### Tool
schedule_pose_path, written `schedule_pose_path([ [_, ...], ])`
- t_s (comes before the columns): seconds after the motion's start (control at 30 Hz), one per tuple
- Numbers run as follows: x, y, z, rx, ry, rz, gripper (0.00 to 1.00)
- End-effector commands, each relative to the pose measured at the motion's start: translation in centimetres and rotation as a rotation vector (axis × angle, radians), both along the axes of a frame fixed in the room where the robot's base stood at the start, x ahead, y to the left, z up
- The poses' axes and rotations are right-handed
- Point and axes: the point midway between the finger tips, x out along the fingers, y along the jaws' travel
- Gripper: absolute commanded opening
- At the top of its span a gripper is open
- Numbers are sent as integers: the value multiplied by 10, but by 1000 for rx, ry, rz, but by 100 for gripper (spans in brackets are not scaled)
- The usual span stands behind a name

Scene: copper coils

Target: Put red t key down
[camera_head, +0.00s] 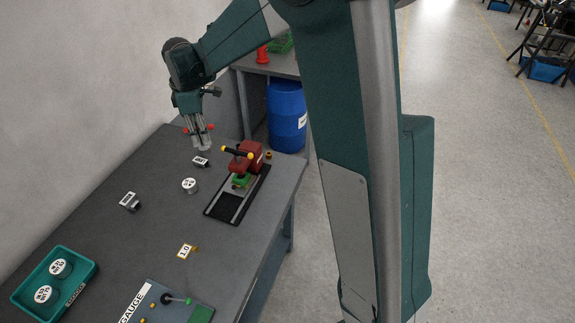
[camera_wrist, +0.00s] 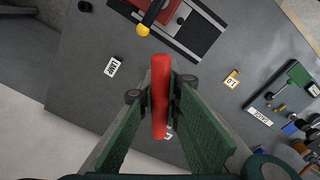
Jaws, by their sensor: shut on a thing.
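The red T key shows in the wrist view as a red bar (camera_wrist: 160,85) between the green fingers of my gripper (camera_wrist: 160,110). In the head view my gripper (camera_head: 199,138) points down above the far left part of the grey table (camera_head: 150,215). It is shut on the key, whose red ends (camera_head: 186,130) stick out on both sides of the fingers. The key is held above the table, apart from it as far as I can tell. The rest of the key is hidden by the fingers.
A dark red device with a yellow-tipped bar (camera_head: 243,157) stands on a black rail plate right of my gripper. A white round spool (camera_head: 189,185) and small labelled blocks (camera_head: 130,201) lie nearby. A teal tray (camera_head: 85,259) holds two spools. A gauge board (camera_head: 165,303) is at the front.

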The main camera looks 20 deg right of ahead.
Motion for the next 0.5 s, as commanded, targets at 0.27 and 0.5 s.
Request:
schedule_pose_path([
  [0.27, 14, -77, 0, 1, -2, -130, 0],
  [0.5, 19, -141, 0, 1, -2, -240, 0],
])
